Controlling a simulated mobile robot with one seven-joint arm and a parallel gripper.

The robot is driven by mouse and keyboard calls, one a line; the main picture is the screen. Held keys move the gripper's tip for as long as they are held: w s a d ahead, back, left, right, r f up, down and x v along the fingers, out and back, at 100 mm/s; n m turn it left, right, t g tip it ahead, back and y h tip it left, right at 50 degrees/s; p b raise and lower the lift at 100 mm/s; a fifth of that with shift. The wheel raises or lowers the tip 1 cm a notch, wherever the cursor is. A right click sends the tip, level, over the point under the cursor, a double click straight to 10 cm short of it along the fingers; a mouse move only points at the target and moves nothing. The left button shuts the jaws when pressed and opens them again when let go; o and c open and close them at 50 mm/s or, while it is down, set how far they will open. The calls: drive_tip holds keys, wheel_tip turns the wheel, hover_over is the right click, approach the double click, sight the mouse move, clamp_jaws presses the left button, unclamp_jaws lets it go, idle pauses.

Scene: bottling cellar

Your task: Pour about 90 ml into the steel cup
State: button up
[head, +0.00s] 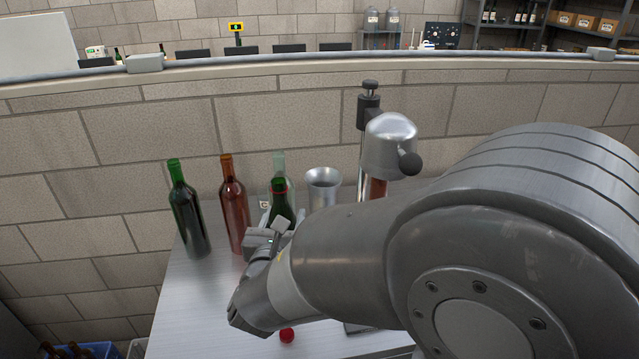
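The steel cup (323,185), a shiny vessel with a flared rim, stands upright on the metal table behind my arm; its lower part is hidden. A dark green bottle (282,208) with a red ring on its neck stands just left of it, apparently upright. My gripper (268,236) is at this bottle's body, but my arm hides the fingertips, so I cannot tell whether they grip it. A red cap (287,335) lies on the table near the front. No liquid stream shows.
A green bottle (188,212) and a reddish-brown bottle (234,205) stand at left. A pale clear bottle (279,165) is behind the dark green one. A corking device (390,145) stands right of the cup. The table's (195,320) front left is clear; a brick wall (130,170) rises behind.

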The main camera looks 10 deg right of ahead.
wheel_tip(320, 180, up, 29)
drive_tip(key=w+a+x, duration=0.1)
drive_tip(key=a+x, duration=0.2)
drive_tip(key=x, duration=1.4)
drive_tip(key=w+a+x, duration=0.1)
drive_tip(key=a+x, duration=0.2)
drive_tip(key=x, duration=1.3)
wheel_tip(320, 180, down, 18)
drive_tip(key=shift+s, duration=0.15)
